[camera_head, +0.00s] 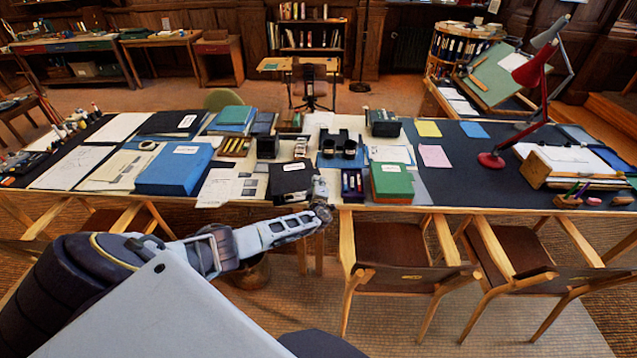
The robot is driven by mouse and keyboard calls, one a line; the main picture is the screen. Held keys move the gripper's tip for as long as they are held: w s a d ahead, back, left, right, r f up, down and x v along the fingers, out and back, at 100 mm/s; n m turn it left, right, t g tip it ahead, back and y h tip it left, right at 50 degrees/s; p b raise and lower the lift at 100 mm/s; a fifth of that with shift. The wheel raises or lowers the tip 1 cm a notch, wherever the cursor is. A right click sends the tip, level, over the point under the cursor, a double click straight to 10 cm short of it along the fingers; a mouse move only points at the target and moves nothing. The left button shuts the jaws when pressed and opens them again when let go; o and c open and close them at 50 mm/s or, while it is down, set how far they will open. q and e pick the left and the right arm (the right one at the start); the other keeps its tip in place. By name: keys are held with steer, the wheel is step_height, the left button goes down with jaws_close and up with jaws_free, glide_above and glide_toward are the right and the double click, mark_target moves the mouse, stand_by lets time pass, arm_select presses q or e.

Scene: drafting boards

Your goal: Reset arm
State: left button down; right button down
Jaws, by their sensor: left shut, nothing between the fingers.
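My left arm comes in from the lower left and reaches toward the middle of the view. My left gripper (322,200) is at its end, at the front edge of the long desk (458,186). It looks shut, with nothing held. It overlaps the black box with a white label (290,178) in the picture; I cannot tell whether they touch. My right gripper is not in view.
The desk is crowded: a blue box (174,170), a green book (392,182), black binoculars (339,145) and a red lamp (533,75). Wooden chairs (405,262) stand along its front. A drafting board (494,75) is at the back right.

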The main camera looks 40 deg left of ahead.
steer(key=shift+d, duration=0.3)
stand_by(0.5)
